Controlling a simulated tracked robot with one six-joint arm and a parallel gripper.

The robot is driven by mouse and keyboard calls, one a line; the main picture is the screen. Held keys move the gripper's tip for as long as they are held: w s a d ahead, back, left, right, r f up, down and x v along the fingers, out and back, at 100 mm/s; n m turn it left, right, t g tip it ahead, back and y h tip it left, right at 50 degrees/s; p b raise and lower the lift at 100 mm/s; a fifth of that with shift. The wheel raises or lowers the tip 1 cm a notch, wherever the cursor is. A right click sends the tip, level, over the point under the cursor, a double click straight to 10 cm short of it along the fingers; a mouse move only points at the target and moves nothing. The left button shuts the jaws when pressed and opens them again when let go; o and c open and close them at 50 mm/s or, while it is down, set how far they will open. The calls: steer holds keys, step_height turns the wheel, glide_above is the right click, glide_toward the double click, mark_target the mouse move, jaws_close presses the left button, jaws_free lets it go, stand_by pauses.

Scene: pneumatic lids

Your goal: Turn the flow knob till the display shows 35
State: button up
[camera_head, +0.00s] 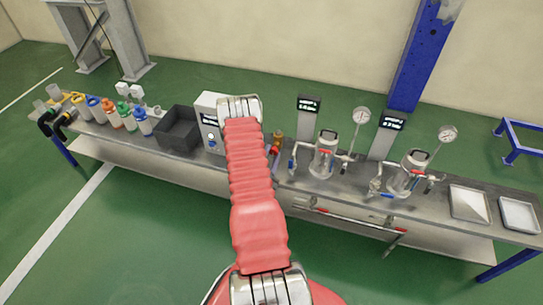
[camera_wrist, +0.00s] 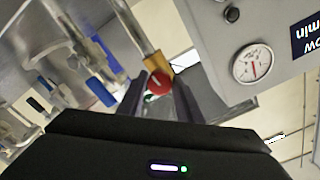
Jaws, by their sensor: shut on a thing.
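In the wrist view the round red knob (camera_wrist: 158,83) with a pale mark sits at the end of a brass-coloured fitting (camera_wrist: 156,64). My gripper (camera_wrist: 161,78) has its two dark fingers on either side of the knob and is shut on it. The display (camera_wrist: 306,32) on the grey box is dark with white letters, upside down and cut by the frame edge; its number is not visible. In the head view the display (camera_head: 210,119) on the white box is too small to read.
A round dial gauge (camera_wrist: 252,63) and a black button are on the box face. In the head view a black bin (camera_head: 180,128) and several coloured bottles stand left of the box. Two clear vessels with gauges stand right, near white trays (camera_head: 469,204).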

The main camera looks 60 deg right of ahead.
steer(key=shift+m, duration=1.1)
steer(key=shift+f, duration=0.1)
steer(key=shift+s, duration=0.1)
steer(key=o, duration=1)
steer(key=shift+a, duration=0.1)
steer(key=a, duration=0.4)
steer(key=s+a, duration=0.1)
steer(key=a, duration=0.4)
steer(key=s+a, duration=0.1)
steer(key=a, duration=0.3)
steer(key=shift+a, duration=0.3)
